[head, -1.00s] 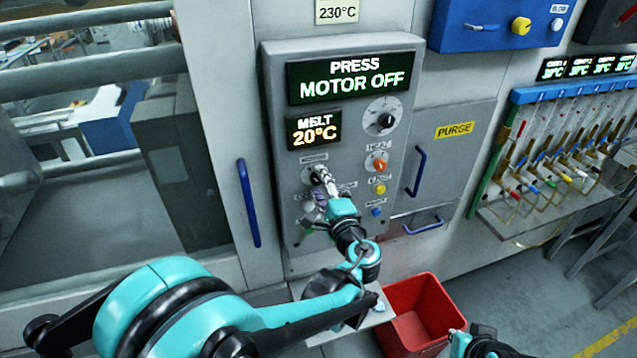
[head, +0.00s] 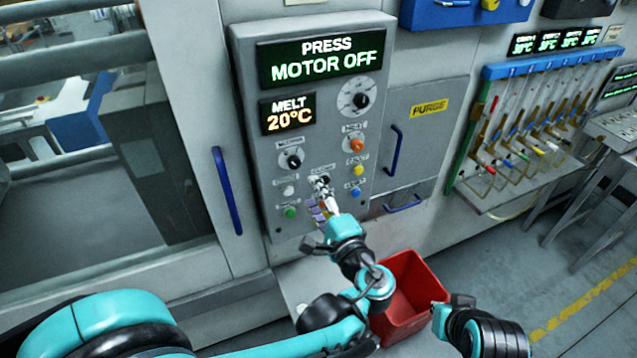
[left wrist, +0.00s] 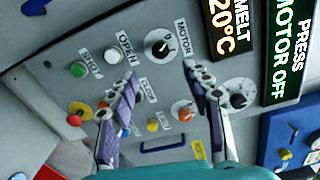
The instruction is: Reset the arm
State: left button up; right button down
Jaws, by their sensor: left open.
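My left gripper (head: 319,200) is in front of the lower middle of the grey control panel (head: 246,110), and it hides some of the buttons and labels there. In the left wrist view my left gripper (left wrist: 163,78) has its two purple-padded fingers spread apart, with nothing between them. The black motor knob (head: 291,160) is clear of the fingers in the head view. It also shows in the left wrist view (left wrist: 160,47), beyond the fingertips. I cannot tell whether a finger touches the panel. My right gripper cannot be made out; part of my right arm shows at the lower right.
The screens read "PRESS MOTOR OFF" (head: 320,62) and "MELT 20°C" (head: 288,113). A red bin (head: 405,325) stands on the floor below. Blue handles (head: 226,190) stick out left of the panel and on the purge door (head: 425,145). Open floor lies at the right.

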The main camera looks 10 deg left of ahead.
pick_arm(q)
jog(key=s+a+f+n+g+h+b, duration=0.1)
jog(key=s+a+f+n+g+b, duration=0.25)
jog(key=a+f, duration=0.4)
jog(key=s+f+n+g+h+b, duration=0.3)
jog(key=s+f+n+h+b, duration=0.4)
jog(key=s+f, duration=0.5)
notch_tip(320, 180, down, 3)
jog(key=shift+s+d+n+g+h+b, duration=0.3)
jog(key=shift+n+g+h+b, duration=0.1)
jog(key=shift+n+h, duration=0.65)
